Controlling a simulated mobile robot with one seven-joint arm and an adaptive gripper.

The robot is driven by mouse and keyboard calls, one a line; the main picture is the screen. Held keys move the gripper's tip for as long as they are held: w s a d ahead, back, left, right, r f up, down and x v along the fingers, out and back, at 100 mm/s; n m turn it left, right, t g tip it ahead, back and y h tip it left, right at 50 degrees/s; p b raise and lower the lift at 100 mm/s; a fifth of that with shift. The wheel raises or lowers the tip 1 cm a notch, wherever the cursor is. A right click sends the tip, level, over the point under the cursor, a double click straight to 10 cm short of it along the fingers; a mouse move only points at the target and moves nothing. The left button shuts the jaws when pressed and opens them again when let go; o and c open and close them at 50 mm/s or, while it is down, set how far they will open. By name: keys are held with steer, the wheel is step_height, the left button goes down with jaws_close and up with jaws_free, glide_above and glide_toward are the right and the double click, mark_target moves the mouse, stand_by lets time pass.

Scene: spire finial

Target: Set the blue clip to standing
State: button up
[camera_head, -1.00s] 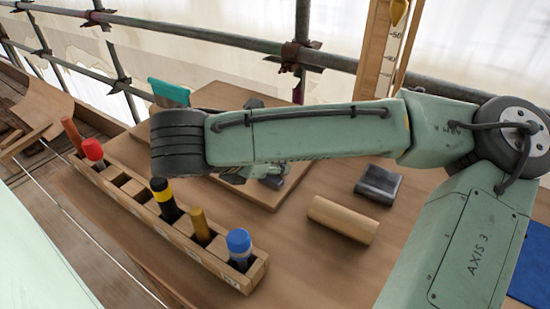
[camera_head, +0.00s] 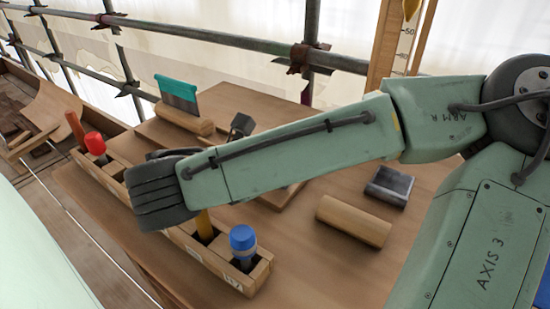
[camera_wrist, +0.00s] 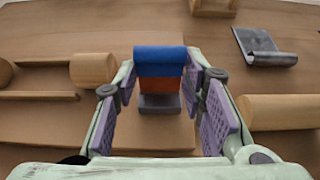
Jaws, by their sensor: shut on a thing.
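The blue clip (camera_wrist: 160,60) shows in the wrist view as a blue band above an orange band, with a grey piece (camera_wrist: 160,103) below. My gripper (camera_wrist: 160,84) has its purple pads on either side of it and is shut on it. I cannot tell whether the clip is standing or lying.
A rack (camera_head: 262,268) holds several tools, one blue-topped (camera_head: 243,241) and one red-topped (camera_head: 94,142). A wooden half-round block (camera_head: 353,220) and a dark metal block (camera_head: 389,185) lie on the right. A teal-topped scraper (camera_head: 177,90) stands at the back.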

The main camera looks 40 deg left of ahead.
steer(key=o, duration=1.2)
steer(key=shift+r, duration=0.1)
